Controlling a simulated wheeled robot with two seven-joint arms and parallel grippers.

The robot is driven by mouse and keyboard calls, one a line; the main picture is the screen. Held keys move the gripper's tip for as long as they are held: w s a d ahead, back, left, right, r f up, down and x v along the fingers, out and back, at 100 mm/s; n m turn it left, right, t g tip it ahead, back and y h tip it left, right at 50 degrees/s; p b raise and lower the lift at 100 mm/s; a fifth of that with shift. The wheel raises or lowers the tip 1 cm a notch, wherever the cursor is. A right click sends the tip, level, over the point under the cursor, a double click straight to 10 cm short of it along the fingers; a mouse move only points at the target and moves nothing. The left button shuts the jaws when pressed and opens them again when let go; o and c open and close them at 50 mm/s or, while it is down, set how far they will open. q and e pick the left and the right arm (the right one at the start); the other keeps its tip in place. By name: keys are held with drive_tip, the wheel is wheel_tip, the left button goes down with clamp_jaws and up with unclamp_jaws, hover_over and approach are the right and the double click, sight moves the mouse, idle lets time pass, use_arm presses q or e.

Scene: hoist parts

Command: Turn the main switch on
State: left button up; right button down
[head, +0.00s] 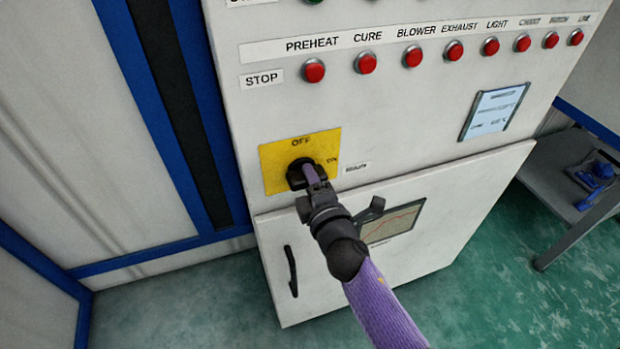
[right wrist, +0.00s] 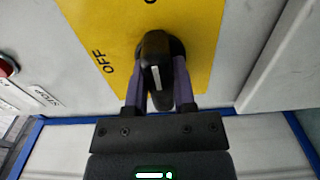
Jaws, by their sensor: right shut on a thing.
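The main switch is a black rotary knob (head: 295,178) on a yellow plate (head: 275,180) on the white cabinet front. The plate carries OFF at its top and a partly covered mark at its right. My right gripper (head: 312,174) reaches the knob from below right and is shut on it. In the right wrist view, the two purple fingers of the gripper (right wrist: 159,88) lie on either side of the knob (right wrist: 155,55), which has a white line on it. OFF shows on the plate (right wrist: 205,30) at left. My left gripper is not in view.
Several red stop buttons (head: 366,62) line the panel above. A small screen (head: 494,112) is at right. Below are a cabinet door with a black handle (head: 291,271) and a chart display (head: 395,222). A grey table (head: 548,178) stands at right.

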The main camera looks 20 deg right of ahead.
idle(0.4)
drive_tip(key=shift+c, duration=2.2)
unclamp_jaws()
drive_tip(key=shift+s, duration=0.1)
drive_tip(key=s, duration=0.9)
drive_tip(key=shift+s+d, duration=0.15)
drive_tip(key=shift+s, duration=0.25)
drive_tip(key=shift+f, duration=0.1)
